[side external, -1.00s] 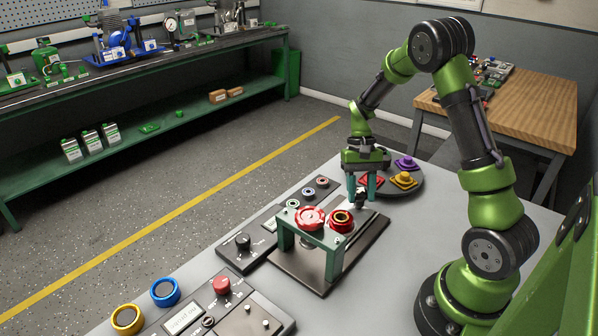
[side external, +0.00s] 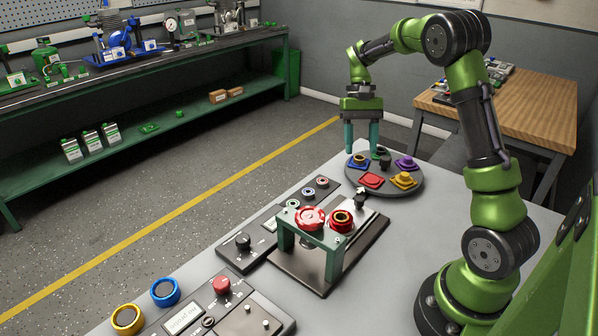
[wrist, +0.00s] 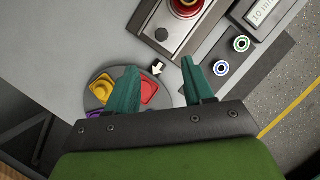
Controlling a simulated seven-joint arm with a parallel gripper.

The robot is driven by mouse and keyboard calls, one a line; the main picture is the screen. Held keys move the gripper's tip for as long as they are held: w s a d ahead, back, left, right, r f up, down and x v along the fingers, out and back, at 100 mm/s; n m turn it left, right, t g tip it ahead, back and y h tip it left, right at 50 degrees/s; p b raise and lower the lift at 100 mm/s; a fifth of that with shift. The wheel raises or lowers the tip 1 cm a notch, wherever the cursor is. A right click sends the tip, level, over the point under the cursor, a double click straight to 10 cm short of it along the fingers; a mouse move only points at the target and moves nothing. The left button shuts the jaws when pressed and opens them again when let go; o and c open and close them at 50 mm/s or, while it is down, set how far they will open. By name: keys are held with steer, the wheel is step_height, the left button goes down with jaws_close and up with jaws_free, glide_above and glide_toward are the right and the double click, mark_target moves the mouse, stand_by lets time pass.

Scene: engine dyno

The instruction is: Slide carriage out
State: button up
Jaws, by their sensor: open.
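The fixture has a dark base plate (side external: 372,236), a green bridge frame (side external: 333,262) and a pale metal slide that looks like the carriage (side external: 358,217). A dark knob (side external: 361,197) stands at the slide's far end, near the turntable. My gripper (side external: 361,150) is open and empty, fingers pointing down, raised above the table beyond that knob. It touches nothing that I can see.
A round grey turntable (side external: 386,190) holds red, yellow, purple and blue pieces close to my gripper. A red handwheel (side external: 310,218) and a red ring (side external: 342,220) sit on the bridge. A control panel (side external: 243,250) lies left. Blue and yellow rings (side external: 165,292) are at the front left.

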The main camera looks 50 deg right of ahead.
steer(key=shift+v, duration=2.15)
steer(key=s+a+r+n+t, duration=0.1)
steer(key=s+a+t, duration=0.2)
steer(key=a, duration=0.4)
steer(key=s+a+r+n+t, duration=0.2)
steer(key=s+a+t, duration=0.2)
steer(key=a, duration=0.3)
steer(key=s+a+r+n+t+h, duration=0.1)
steer(key=s+a+n+t, duration=0.1)
steer(key=s+a, duration=0.3)
steer(key=shift+s+a+r+t, duration=0.2)
steer(key=shift+a+r+t, duration=0.35)
steer(key=shift+a, duration=1)
steer(key=shift+f, duration=0.15)
